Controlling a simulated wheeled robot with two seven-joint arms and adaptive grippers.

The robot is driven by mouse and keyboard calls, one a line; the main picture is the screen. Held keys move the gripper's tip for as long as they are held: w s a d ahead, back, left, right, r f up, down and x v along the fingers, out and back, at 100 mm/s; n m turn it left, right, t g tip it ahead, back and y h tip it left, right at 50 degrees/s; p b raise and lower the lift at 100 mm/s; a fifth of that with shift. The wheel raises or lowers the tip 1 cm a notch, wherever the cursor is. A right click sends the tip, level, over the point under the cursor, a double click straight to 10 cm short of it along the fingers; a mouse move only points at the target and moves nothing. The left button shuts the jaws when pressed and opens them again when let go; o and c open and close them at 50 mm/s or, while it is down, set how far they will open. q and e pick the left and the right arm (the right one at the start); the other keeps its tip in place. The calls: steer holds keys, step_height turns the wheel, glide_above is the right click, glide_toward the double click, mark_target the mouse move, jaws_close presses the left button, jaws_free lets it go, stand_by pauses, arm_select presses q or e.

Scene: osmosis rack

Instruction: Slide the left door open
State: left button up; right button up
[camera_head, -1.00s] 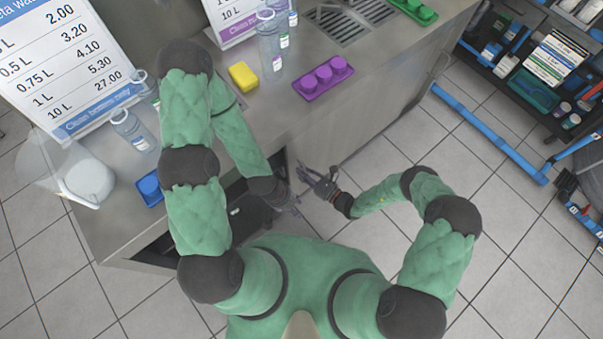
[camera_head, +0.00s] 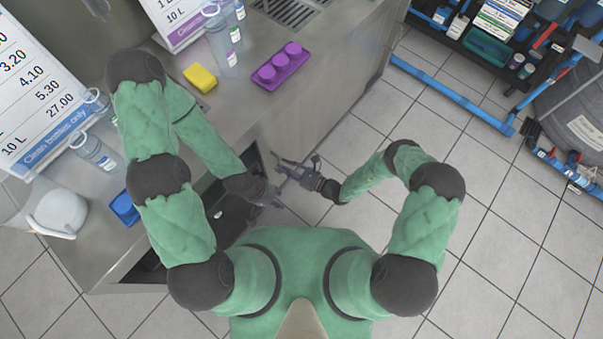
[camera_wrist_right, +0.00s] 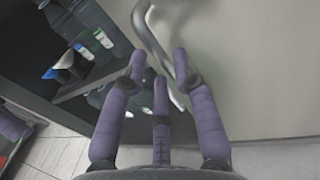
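The steel cabinet front has a dark opening (camera_head: 215,197) at its left. A plain door panel (camera_wrist_right: 260,70) stands to the right of the opening in the right wrist view, with a curved metal handle (camera_wrist_right: 151,35). My right gripper (camera_head: 283,163) is at the panel near the opening's edge. In the right wrist view its fingers (camera_wrist_right: 160,72) are spread, with the handle passing behind and between them; I cannot tell whether they touch it. My left gripper (camera_head: 277,197) is just below, in front of the opening; its finger state is unclear.
Bottles (camera_wrist_right: 88,28) and small containers stand inside the cabinet. On the counter (camera_head: 225,112) are a yellow block (camera_head: 200,78), a purple tray (camera_head: 280,66), clear bottles and price signs. A blue-railed rack (camera_head: 452,92) stands at right. Tiled floor (camera_head: 400,120) between is clear.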

steer(key=v, duration=0.9)
stand_by(0.3)
steer(key=s+d+r+n+g+h+p, duration=0.1)
steer(key=s+d+n+g+h+p, duration=0.15)
steer(key=s+n+g+h, duration=0.8)
steer(key=d+r+n+t+h, duration=0.1)
steer(key=d+r+n+t, duration=0.1)
steer(key=d+r+n, duration=0.4)
step_height(320, 180, up, 3)
steer(key=n, duration=0.4)
steer(key=shift+d+f+t, duration=0.2)
steer(key=shift+t, duration=0.15)
steer(key=shift+n+h, duration=0.25)
